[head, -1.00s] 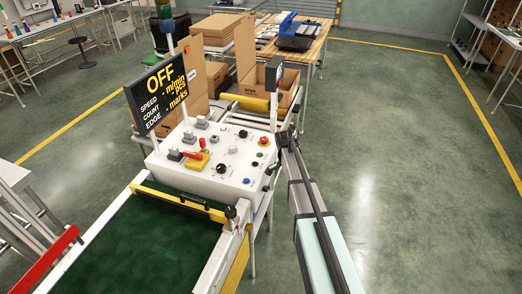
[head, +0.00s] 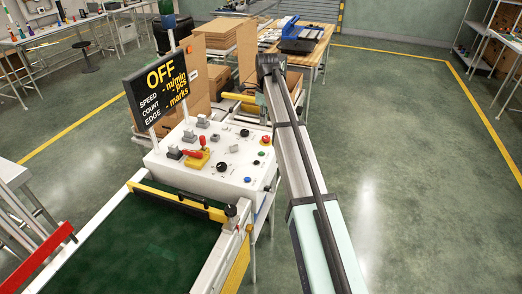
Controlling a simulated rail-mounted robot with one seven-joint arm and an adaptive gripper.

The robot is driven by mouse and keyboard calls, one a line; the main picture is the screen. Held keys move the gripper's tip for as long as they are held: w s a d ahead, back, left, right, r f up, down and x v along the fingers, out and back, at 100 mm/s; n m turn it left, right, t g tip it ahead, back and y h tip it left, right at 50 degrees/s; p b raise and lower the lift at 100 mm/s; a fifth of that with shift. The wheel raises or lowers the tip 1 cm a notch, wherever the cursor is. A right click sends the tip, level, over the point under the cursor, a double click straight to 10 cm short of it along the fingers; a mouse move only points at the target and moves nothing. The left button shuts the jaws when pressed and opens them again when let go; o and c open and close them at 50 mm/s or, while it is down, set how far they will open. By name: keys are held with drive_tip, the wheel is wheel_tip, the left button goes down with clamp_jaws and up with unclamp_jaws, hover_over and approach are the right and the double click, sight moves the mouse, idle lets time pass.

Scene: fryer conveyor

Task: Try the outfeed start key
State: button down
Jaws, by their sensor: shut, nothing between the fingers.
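The white control console (head: 205,180) stands at the end of the green belt, with its sloped top facing up. A green button (head: 262,154) and a red button (head: 265,140) sit near its right edge. A black knob (head: 222,167), a pale square key (head: 234,149) and a red-handled lever on a yellow base (head: 196,158) are on the same face. A small blue button (head: 248,180) is at the front right. Labels are too small to read, so I cannot tell which is the outfeed start key. My arm rises right of the console; my gripper's fingers do not show.
Cardboard boxes (head: 212,70) stand behind the console. The floor to the right is clear.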

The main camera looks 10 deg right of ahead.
sight(262, 153)
idle(0.3)
drive_tip(key=f+p, duration=0.1)
drive_tip(key=f, duration=0.3)
drive_tip(key=f+p, duration=0.1)
drive_tip(key=f, duration=0.4)
drive_tip(key=f+p, duration=0.1)
drive_tip(key=f, duration=0.4)
drive_tip(key=shift+a+p, duration=0.3)
drive_tip(key=shift+f+b, duration=0.3)
drive_tip(key=shift+f, duration=0.35)
drive_tip(key=shift+s+f, duration=0.2)
drive_tip(key=shift+s, duration=0.1)
wheel_tip(262, 153, up, 15)
drive_tip(key=shift+w+d, duration=0.25)
drive_tip(key=shift+d, duration=0.05)
